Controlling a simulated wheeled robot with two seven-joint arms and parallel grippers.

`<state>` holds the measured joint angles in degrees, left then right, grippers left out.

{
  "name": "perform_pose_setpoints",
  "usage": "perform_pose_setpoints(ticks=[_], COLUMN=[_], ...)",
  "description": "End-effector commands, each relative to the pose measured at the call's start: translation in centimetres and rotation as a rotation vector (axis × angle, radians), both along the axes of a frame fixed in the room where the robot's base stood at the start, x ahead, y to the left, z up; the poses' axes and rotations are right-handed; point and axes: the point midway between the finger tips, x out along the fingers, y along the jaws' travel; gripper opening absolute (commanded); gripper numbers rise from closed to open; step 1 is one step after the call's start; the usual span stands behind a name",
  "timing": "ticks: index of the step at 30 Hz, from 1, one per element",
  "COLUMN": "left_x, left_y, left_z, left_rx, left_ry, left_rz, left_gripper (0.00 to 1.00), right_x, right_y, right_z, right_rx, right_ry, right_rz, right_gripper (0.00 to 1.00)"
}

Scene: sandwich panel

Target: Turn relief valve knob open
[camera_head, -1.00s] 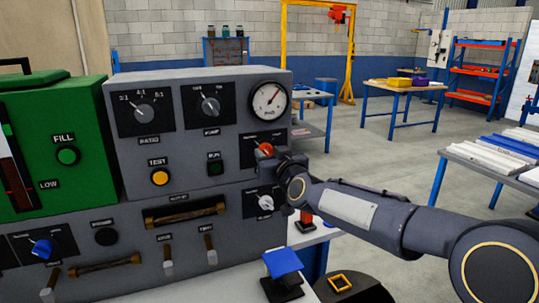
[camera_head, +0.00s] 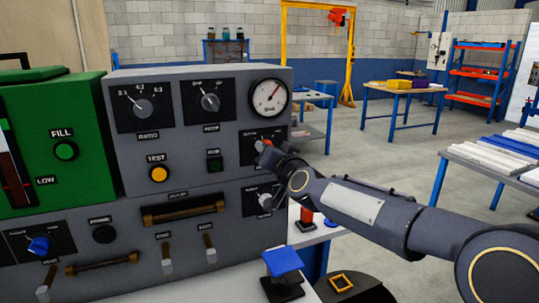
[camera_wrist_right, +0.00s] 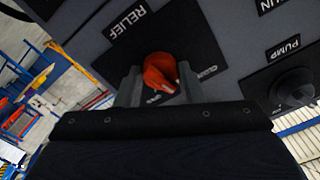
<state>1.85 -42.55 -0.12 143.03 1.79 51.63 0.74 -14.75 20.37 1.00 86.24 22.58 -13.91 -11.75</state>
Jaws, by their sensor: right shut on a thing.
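The orange-red relief valve knob (camera_head: 261,145) sits on a dark plate at the right side of the grey panel (camera_head: 225,172), below the round gauge. In the right wrist view the knob (camera_wrist_right: 160,73) is close up beside the white RELIEF label (camera_wrist_right: 123,33). My right gripper (camera_head: 268,152) reaches the knob from the right and partly hides it in the head view. In the right wrist view its two fingers (camera_wrist_right: 158,88) stand on either side of the knob and are shut on it. My left gripper is not in view.
The gauge (camera_head: 269,97) is just above the knob. A grey selector knob (camera_head: 265,200) sits just below my right gripper. A blue-topped block (camera_head: 282,262) stands on the bench in front. The green unit (camera_head: 60,150) is at the left.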

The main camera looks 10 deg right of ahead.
Motion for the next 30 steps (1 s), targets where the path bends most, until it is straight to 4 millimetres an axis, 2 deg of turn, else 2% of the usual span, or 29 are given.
perform_pose_setpoints(ticks=[21,30], left_x=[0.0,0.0], left_y=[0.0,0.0], left_z=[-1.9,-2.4], left_rx=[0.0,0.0], left_ry=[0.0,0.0], left_rz=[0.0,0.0], left_gripper=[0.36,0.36], right_x=[0.0,0.0], right_y=[0.0,0.0], right_z=[-0.2,-0.2], right_rx=[0.664,0.888], right_ry=[0.132,0.176], right_rz=[0.0,0.0], right_gripper=[0.12,0.12])
